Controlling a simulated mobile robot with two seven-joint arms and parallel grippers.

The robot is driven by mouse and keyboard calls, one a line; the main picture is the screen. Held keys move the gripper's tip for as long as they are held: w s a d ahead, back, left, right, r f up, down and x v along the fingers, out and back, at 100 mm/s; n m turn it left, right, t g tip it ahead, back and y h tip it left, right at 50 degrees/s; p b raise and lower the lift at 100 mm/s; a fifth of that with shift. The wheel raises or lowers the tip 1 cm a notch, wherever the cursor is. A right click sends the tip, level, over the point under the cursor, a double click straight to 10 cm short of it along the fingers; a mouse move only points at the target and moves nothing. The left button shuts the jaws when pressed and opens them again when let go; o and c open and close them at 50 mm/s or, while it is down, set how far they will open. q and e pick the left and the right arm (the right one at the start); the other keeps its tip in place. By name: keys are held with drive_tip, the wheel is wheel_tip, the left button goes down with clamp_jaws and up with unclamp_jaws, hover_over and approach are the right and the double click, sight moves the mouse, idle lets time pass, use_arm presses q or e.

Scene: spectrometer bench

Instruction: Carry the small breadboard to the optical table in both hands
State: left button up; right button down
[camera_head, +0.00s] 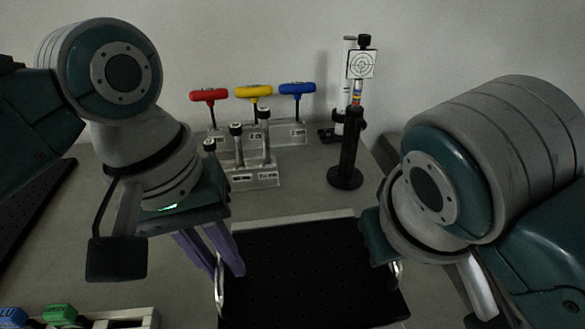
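The small breadboard (310,275) is a black plate with rows of holes, at the lower middle of the head view. It has a metal handle on its left side (219,290) and one on its right (398,272). My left gripper (227,273) has two purple fingers, spread apart, with their tips at the left handle. My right gripper (378,238) is over the right handle; its fingers are hidden behind its own body. A black perforated surface (35,215) at the left edge may be the optical table.
Behind the breadboard stand a rack with red (209,95), yellow (253,91) and blue (297,88) T-handle tools, and a holder with metal posts (250,178). A black post with a target card (361,64) stands right of them. Coloured blocks (60,314) lie at lower left.

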use_arm(q)
clamp_jaws()
drive_tip(key=shift+r, duration=0.1)
use_arm(e)
drive_tip(key=shift+r, duration=0.15)
idle(0.9)
